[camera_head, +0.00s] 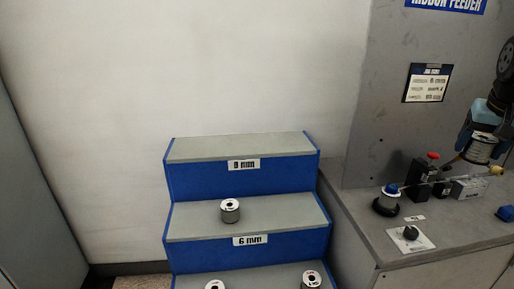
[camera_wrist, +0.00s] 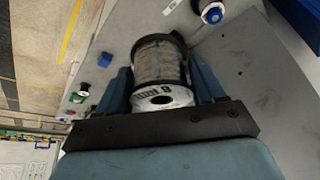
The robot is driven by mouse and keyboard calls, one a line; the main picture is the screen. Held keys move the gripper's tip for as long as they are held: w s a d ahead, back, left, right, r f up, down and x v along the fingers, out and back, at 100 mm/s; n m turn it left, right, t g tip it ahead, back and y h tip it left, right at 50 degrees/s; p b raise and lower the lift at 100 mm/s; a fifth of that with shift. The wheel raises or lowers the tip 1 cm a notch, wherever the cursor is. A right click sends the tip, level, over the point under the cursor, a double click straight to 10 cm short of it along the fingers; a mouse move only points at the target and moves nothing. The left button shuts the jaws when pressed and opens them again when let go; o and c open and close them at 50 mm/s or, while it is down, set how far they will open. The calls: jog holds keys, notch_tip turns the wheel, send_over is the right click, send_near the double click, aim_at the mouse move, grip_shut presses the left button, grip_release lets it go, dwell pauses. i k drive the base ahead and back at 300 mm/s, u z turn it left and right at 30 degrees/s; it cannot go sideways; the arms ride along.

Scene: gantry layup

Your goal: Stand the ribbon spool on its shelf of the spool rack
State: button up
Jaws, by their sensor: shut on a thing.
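My gripper (camera_head: 482,128) is at the right edge of the head view, above the feeder bench. The middle shelf (camera_head: 285,213), labelled 6 mm, bears one upright spool (camera_head: 230,211).
Two more spools (camera_head: 215,286) (camera_head: 311,279) stand on the lowest shelf, cut off by the frame. The feeder bench (camera_head: 440,235) holds a blue-topped spindle (camera_head: 390,198), a black knob (camera_head: 410,233) and a red-buttoned box (camera_head: 432,165). A tall grey panel (camera_head: 385,110) rises behind the bench.

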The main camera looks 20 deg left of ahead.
aim_at(203, 148)
jog(key=z, duration=0.05)
jog(key=k, duration=0.4)
jog(key=z, duration=1.1)
jog(key=i, duration=0.15)
jog(key=u, duration=2.55)
jog(key=i, duration=0.35)
jog(key=u, duration=0.75)
jog(key=i, duration=0.7)
jog(key=z, duration=0.65)
